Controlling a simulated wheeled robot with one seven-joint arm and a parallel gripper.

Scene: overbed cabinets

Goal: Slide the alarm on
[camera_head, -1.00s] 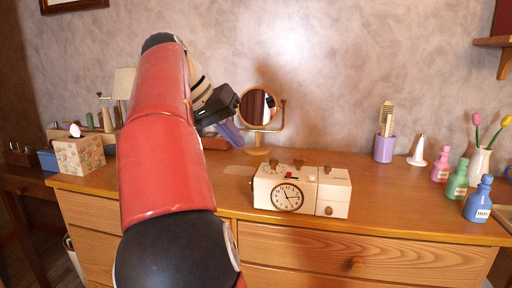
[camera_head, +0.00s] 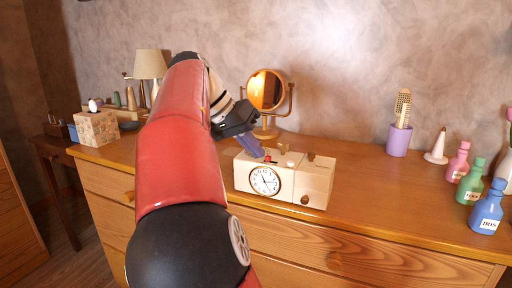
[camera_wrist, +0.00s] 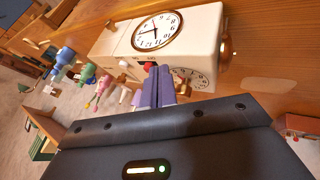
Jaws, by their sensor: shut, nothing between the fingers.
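The alarm clock (camera_head: 300,184) is a cream box on the dresser, with a round white dial on its front and brown knobs. It also shows in the wrist view (camera_wrist: 195,28), turned over in the picture. A small red piece (camera_wrist: 149,66) sits on its top, with small lettering beside it that I cannot read fully. My gripper (camera_head: 258,153) has purple fingers, shut and empty, at the clock's top left. In the wrist view the fingers (camera_wrist: 157,78) reach right beside the red piece and partly cover it. I cannot tell whether they touch it.
A round mirror (camera_head: 266,92) stands behind the clock, close to my gripper. A purple cup with a brush (camera_head: 399,140), a white cone (camera_head: 437,149) and several bottles stand to the right. A tissue box (camera_head: 97,127) and a lamp (camera_head: 150,65) are at left.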

